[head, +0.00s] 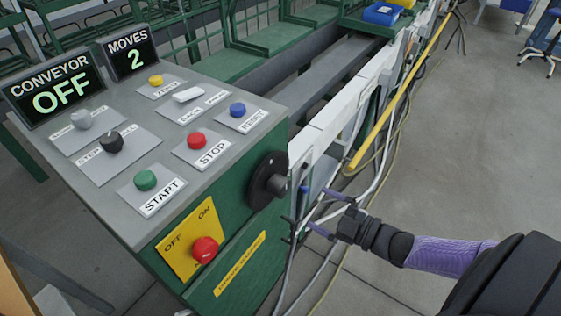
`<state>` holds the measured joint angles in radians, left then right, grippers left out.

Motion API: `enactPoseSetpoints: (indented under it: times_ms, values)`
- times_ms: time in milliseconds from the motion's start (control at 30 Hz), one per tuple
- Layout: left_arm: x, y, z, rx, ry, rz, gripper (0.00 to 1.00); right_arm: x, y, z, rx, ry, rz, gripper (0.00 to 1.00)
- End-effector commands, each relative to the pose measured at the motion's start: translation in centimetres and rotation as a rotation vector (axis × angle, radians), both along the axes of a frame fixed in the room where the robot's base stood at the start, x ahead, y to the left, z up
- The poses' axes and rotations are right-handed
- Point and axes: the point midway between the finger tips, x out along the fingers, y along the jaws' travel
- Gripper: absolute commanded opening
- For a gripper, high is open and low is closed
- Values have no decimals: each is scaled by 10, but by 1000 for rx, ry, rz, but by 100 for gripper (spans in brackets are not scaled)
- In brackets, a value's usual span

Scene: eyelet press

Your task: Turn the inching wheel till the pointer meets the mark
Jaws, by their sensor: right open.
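The inching wheel appears to be the black disc (264,181) on the right side of the green control cabinet, with a dark knob sticking out from it. No pointer or mark on it can be made out from this angle. My right gripper (296,206) is to the right of and slightly below the wheel. Its purple fingers are spread open and empty, with the tips towards the cabinet and apart from the wheel's knob. My left gripper is not in view.
The grey panel (165,98) carries START, STOP and RESET buttons and several switches. Displays read CONVEYOR OFF (53,88) and MOVES 2 (130,52). A red ON/OFF switch (205,249) is on the cabinet front.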

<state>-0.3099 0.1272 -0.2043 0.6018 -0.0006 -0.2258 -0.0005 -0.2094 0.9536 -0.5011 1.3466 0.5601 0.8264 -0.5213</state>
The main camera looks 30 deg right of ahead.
Motion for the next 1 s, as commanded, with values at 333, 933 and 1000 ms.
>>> enactPoseSetpoints:
  times_ms: [333, 933, 1000]
  values:
    - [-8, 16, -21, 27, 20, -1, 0, 60, 28, 7, 5, -40, 19, 100]
    - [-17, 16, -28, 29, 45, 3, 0, 92, 43, 10, 4, -34, 17, 92]
    - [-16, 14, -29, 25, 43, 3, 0, 92, 43, 10, 4, -34, 17, 77]
